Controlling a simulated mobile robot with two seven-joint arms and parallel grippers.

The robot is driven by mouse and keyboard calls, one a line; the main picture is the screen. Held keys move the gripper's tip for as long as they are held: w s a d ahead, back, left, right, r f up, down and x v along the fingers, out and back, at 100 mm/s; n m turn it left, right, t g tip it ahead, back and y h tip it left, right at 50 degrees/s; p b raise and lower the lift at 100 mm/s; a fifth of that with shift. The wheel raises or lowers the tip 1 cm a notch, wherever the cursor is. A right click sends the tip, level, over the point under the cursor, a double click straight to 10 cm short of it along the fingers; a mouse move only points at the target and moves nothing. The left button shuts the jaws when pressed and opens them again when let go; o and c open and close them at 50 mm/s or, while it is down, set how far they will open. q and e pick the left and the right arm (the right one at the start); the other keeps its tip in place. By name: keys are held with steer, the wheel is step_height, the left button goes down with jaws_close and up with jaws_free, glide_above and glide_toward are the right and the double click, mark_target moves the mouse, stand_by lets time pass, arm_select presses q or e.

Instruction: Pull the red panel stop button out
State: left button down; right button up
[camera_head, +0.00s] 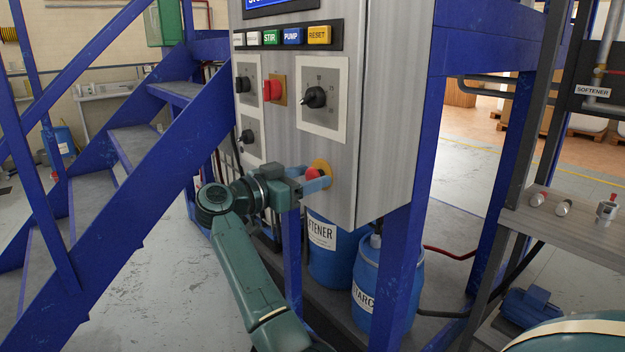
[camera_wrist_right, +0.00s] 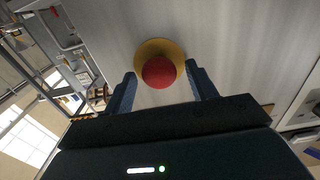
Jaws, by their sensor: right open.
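The red panel stop button (camera_head: 313,174) is a round red mushroom head on a yellow disc (camera_head: 322,167), low on the grey metal cabinet. My right gripper (camera_head: 318,182) is at the button, its fingers pointing toward the panel and partly covering it. In the right wrist view the red button (camera_wrist_right: 159,72) sits between the two spread fingers, in front of its yellow disc (camera_wrist_right: 151,48). Gaps show between the button and both fingers, so the gripper is open and not gripping. My left gripper is not in view.
Above, the cabinet carries another red button (camera_head: 272,90), a black rotary knob (camera_head: 314,97) and a row of coloured labelled buttons (camera_head: 291,36). Blue stairs (camera_head: 130,150) stand at the left. Blue drums (camera_head: 386,290) stand below the cabinet. A grey shelf (camera_head: 560,235) is at the right.

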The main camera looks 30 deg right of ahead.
steer(key=shift+c, duration=0.4)
jaws_close()
steer(key=shift+a+r+p, duration=0.15)
steer(key=shift+a+p, duration=0.1)
steer(key=shift+p, duration=0.7)
steer(key=shift+s+a+p, duration=0.1)
steer(key=shift+a+p, duration=0.3)
steer(key=shift+a, duration=0.2)
steer(key=shift+f, duration=0.3)
